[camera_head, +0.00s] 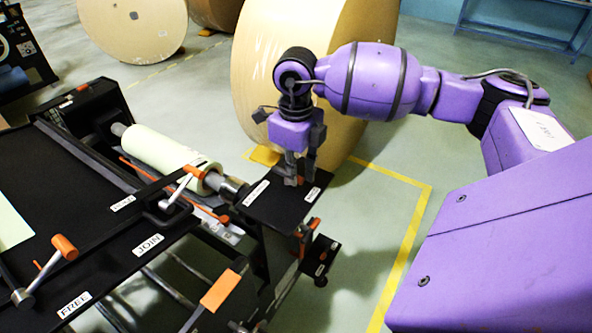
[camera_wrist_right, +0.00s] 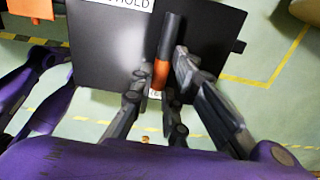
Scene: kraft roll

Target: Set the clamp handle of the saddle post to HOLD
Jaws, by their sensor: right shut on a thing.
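The saddle post's top is a black plate (camera_head: 285,205) with a white label near each of two edges. In the right wrist view the plate (camera_wrist_right: 100,50) shows a HOLD label (camera_wrist_right: 132,3) at its top edge and a second, mostly covered label (camera_wrist_right: 155,94) at its lower edge. The clamp handle (camera_wrist_right: 160,75), a dark bar with an orange end, has that end beside the lower label, away from HOLD. My right gripper (camera_head: 298,178) reaches down onto the plate, its fingers (camera_wrist_right: 162,68) on both sides of the handle, shut on it. My left gripper is not in view.
A large kraft roll (camera_head: 260,70) stands behind my right arm. A pale roll (camera_head: 165,155) on a shaft lies left of the post. The black bench (camera_head: 100,215) at left carries other orange-ended levers (camera_head: 65,247). Floor right of the post is clear, marked with yellow lines.

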